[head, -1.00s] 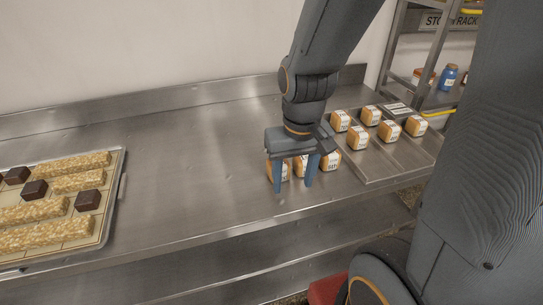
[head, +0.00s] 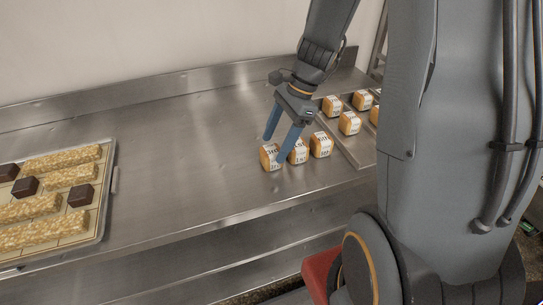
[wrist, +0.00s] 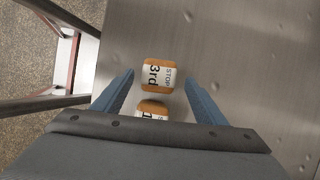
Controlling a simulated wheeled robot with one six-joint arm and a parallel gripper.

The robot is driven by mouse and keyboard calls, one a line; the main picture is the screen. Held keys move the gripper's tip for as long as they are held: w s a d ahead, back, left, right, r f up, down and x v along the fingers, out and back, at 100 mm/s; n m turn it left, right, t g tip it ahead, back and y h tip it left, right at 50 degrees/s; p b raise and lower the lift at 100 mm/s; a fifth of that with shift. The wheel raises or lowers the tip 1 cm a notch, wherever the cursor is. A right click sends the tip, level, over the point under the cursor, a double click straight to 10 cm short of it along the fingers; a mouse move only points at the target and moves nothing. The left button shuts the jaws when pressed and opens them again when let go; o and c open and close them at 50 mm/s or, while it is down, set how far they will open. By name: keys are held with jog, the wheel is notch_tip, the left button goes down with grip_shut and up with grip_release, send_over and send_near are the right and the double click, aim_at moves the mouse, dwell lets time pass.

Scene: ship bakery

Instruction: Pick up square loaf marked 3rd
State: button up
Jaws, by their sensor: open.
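The square loaf marked 3rd (wrist: 158,74) lies between and just beyond my open fingertips in the wrist view, with bare counter on both sides of it. In the head view the 3rd loaf (head: 270,158) is the leftmost of a short row on the steel counter. My gripper (head: 277,148) is open and empty, its blue fingers angled down by this row. A second loaf (wrist: 152,108), its label partly cut off, sits closer to my palm in the wrist view. In the head view the middle loaf (head: 299,152) is partly behind a finger.
Another loaf (head: 321,145) ends the row at right. A metal tray (head: 352,155) with several more loaves is farther right, partly hidden by my arm. A tray (head: 108,172) of oat bars and dark cubes lies at left. The counter (head: 190,165) between is clear.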

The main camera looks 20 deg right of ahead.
aim_at(273, 149)
jog(key=shift+p+x, duration=0.4)
jog(key=shift+x, duration=1.7)
jog(key=shift+s, duration=0.1)
jog(key=c, duration=1.1)
jog(key=shift+r, duration=0.1)
jog(key=shift+c, duration=0.2)
